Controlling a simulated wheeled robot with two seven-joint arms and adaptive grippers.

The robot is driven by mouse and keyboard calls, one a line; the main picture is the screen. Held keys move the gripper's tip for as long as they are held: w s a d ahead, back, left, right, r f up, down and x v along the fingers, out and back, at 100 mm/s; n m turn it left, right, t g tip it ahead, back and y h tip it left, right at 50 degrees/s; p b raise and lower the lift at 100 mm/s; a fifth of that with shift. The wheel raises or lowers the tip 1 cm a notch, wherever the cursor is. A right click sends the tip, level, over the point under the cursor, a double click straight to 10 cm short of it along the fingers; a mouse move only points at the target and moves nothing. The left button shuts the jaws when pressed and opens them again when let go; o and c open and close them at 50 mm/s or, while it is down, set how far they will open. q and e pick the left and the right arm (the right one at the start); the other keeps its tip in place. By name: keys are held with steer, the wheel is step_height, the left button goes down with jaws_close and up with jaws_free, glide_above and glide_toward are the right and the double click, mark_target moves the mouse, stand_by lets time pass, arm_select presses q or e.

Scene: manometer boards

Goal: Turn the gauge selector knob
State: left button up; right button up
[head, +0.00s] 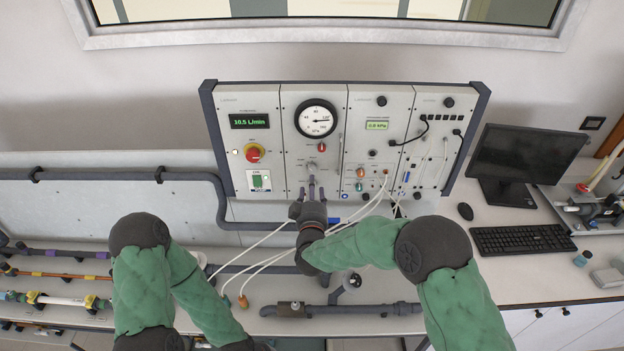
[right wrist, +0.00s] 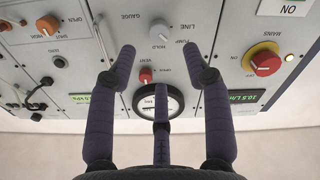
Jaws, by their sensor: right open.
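The gauge selector knob (right wrist: 160,33) is a grey knob on the pale panel, marked GAUGE, LINE, HOLD and PUMP. It shows upside down in the right wrist view, past the fingertips and between their lines. In the head view the knob (head: 311,166) is small, just above my right gripper's fingers. My right gripper (head: 312,187) is open and empty; its three dark fingers point at the panel. In the right wrist view the gripper (right wrist: 159,60) has its fingers spread, with no contact on the knob visible. My left arm is at the lower left, its gripper out of frame.
A red vent knob (right wrist: 146,75) and a round dial gauge (head: 316,118) sit above the selector. A red-and-yellow mains switch (head: 254,153) is to the left. White hoses (head: 262,262) run below the panel. A monitor (head: 526,160) and keyboard (head: 522,239) stand at right.

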steer(key=shift+s, duration=2.1)
steer(key=s+d+f+m+g+y+b, duration=0.1)
steer(key=s+d+f+g+b, duration=0.15)
steer(key=f, duration=0.85)
steer(key=s+d+f+m+g+b, duration=0.1)
steer(key=s+d+f+g+b, duration=0.2)
steer(key=f, duration=0.7)
steer(key=s+d+f+m+g+y+b, duration=0.15)
steer(key=f+b, duration=0.35)
steer(key=f, duration=0.6)
steer(key=s+d+f+m+g+b, duration=0.1)
steer(key=s+f+g+b, duration=0.4)
steer(key=s+f, duration=0.6)
steer(key=s+d+f+m+g+y+b, duration=0.1)
steer(key=s+f+m+g+b, duration=0.3)
steer(key=s+f, duration=0.8)
steer(key=s+d+g+b, duration=0.1)
steer(key=s, duration=0.2)
steer(key=shift+s+f+g, duration=0.15)
steer(key=shift+g, duration=0.15)
steer(key=shift+y, duration=0.25)
